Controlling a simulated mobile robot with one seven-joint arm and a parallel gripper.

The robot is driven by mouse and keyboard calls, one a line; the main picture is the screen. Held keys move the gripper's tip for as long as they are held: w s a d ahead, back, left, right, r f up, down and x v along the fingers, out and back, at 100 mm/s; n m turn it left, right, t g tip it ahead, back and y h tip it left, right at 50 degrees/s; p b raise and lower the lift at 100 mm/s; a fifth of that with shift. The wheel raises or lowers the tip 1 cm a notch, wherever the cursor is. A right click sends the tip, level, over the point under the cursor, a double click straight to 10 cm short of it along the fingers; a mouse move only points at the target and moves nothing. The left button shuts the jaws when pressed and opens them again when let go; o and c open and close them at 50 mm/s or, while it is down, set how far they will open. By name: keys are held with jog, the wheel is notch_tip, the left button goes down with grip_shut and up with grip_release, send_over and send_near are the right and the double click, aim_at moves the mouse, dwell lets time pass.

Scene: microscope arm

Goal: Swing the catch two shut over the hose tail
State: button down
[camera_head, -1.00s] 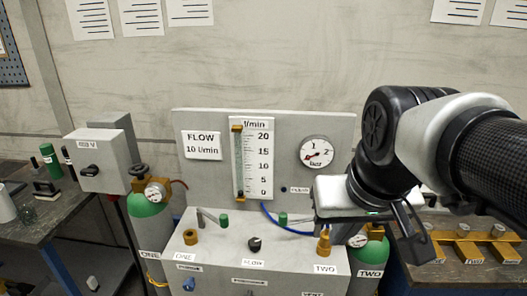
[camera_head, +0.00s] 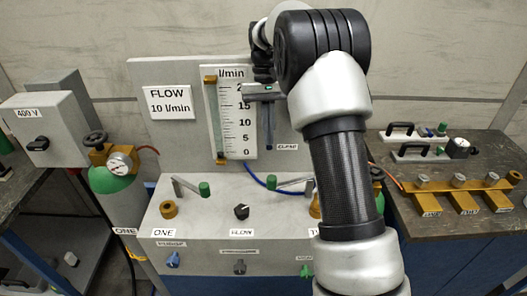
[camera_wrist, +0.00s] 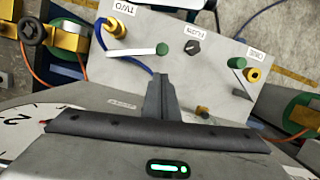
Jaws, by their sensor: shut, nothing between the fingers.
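Catch two is a grey lever with a green knob (camera_head: 271,184) on the console top, swung out to the left of the TWO socket. In the wrist view its lever (camera_wrist: 130,52) lies beside the brass TWO socket (camera_wrist: 117,28). The blue hose (camera_head: 255,182) curves down behind the catch towards that socket. In the wrist view the hose (camera_wrist: 128,62) reaches the socket's side; how its tail sits is unclear. In the head view my arm mostly hides the socket. My gripper (camera_head: 268,148) is shut and empty, pointing down before the flow panel, apart from the catch; its fingers (camera_wrist: 162,80) show in the wrist view.
Catch one (camera_head: 204,188) and the brass ONE socket (camera_head: 168,209) stand on the left of the console (camera_head: 200,230). A black flow knob (camera_head: 241,211) lies between the sockets. The upright flow panel (camera_head: 165,75) stands close behind my gripper. Gas bottles flank the console.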

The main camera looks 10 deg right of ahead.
jog(key=x, duration=0.9)
jog(key=shift+s+f, duration=0.2)
jog(key=shift+f, duration=0.2)
jog(key=s+d+n+h, duration=0.1)
jog(key=s+d+n, duration=0.2)
jog(key=s+n, duration=0.3)
jog(key=s+d+n+t+h, duration=0.1)
jog(key=s+d+n, duration=0.3)
jog(key=s+n, duration=0.2)
jog(key=shift+s+n+h, duration=0.3)
jog(key=shift+s, duration=0.3)
jog(key=shift+d, duration=0.15)
jog(key=shift+r+p, duration=0.1)
jog(key=shift+p, duration=0.2)
